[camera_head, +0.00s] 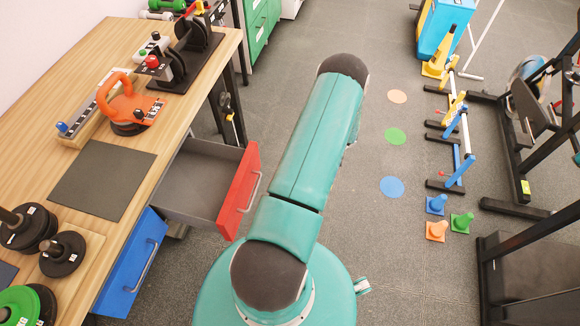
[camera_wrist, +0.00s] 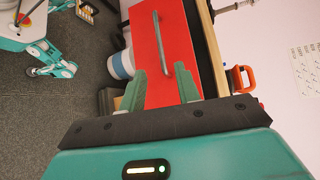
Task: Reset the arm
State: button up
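My teal arm (camera_head: 318,140) reaches up and away over the floor in the head view. My gripper is not visible there. In the wrist view my gripper (camera_wrist: 161,87) has its two teal fingers wide apart, with no object seen held between them. Beyond the fingers is a red drawer front (camera_wrist: 172,55) with a metal handle (camera_wrist: 158,42); I cannot tell the exact gap. In the head view the red drawer (camera_head: 240,190) is pulled out from the wooden table (camera_head: 128,38), and its grey inside looks empty.
A closed blue drawer (camera_head: 132,262) sits left of the red one. Cones (camera_head: 437,204), hurdles and black gym frames stand at right.

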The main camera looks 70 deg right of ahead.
dwell(0.3)
jog(key=w+a+r+n+g+h, duration=0.25)
jog(key=w+a+r+g, duration=0.3)
jog(key=w+r, duration=0.55)
jog(key=w+a+r+n+g+h, duration=0.25)
jog(key=w+a+r+g, duration=0.3)
jog(key=w+r, duration=0.5)
jog(key=a+r+n+t+h, duration=0.1)
jog(key=a+r+h, duration=0.1)
jog(key=a+r, duration=0.3)
jog(key=a+r+n+t+h, duration=0.2)
jog(key=a+r, duration=0.4)
jog(key=a, duration=0.7)
jog(key=s+a+r+n+t+h, duration=0.1)
jog(key=a+r+n+t+h, duration=0.1)
jog(key=a+r, duration=0.4)
jog(key=a+h, duration=0.1)
jog(key=a, duration=0.2)
jog(key=shift+a+r, duration=0.25)
jog(key=shift+a, duration=0.05)
